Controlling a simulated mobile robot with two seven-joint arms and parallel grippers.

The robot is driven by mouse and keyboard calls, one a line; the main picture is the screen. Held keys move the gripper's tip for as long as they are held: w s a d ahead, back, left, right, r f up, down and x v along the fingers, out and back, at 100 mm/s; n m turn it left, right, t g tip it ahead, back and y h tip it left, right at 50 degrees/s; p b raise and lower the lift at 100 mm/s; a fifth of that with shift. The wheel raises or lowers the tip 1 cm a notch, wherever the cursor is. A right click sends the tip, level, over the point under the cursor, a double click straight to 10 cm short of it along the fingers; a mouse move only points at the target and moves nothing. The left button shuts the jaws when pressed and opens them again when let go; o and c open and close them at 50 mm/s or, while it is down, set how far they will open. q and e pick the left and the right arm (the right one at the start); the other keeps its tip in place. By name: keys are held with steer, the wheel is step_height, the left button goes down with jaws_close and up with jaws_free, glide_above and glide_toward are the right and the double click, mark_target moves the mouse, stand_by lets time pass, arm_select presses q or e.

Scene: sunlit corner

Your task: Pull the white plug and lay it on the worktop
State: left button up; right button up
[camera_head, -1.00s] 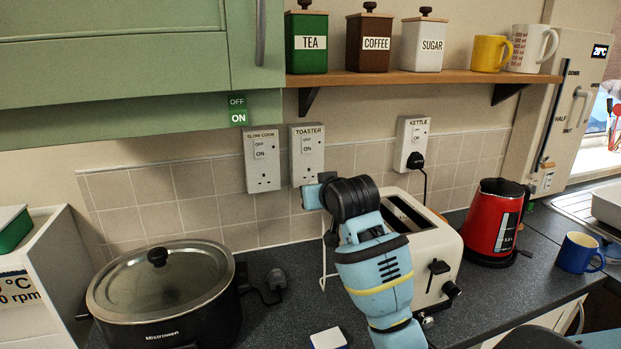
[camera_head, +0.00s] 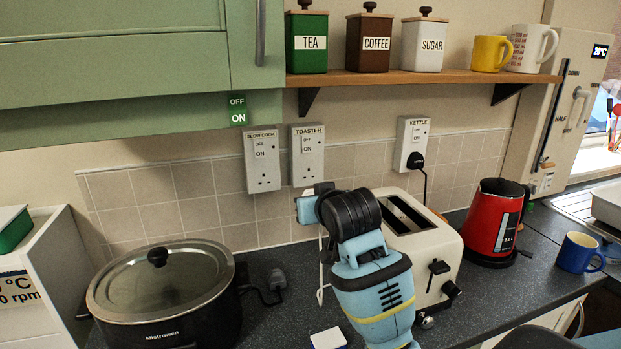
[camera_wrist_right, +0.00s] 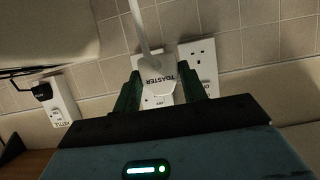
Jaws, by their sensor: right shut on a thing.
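The white plug (camera_wrist_right: 151,66) shows in the right wrist view with the word TOASTER on it and a white cable running up from it. My right gripper (camera_wrist_right: 158,80) is shut on it, one finger at each side. In the head view the right gripper (camera_head: 307,208) is just below the toaster socket (camera_head: 307,150), over the worktop (camera_head: 283,318). The white cable (camera_head: 321,275) hangs beside the toaster. My left gripper is not in view.
A slow cooker (camera_head: 160,290) stands left, with a black plug (camera_head: 276,279) lying beside it. The white toaster (camera_head: 430,250) is close right of my arm; a red kettle (camera_head: 494,222) and blue mug (camera_head: 577,253) stand beyond. A small white block (camera_head: 328,339) lies in front.

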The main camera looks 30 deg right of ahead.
steer(key=shift+s+a, duration=1.05)
steer(key=shift+s, duration=0.25)
steer(key=shift+f, duration=0.1)
steer(key=shift+f+g+y, duration=0.15)
steer(key=shift+f+g, duration=0.5)
steer(key=shift+f, duration=2.1)
steer(key=shift+f+g+y, duration=0.1)
steer(key=shift+f+g, duration=0.5)
steer(key=shift+f, duration=2.1)
steer(key=shift+f+g+y, duration=0.15)
steer(key=shift+f+g, duration=0.5)
steer(key=shift+f, duration=2.1)
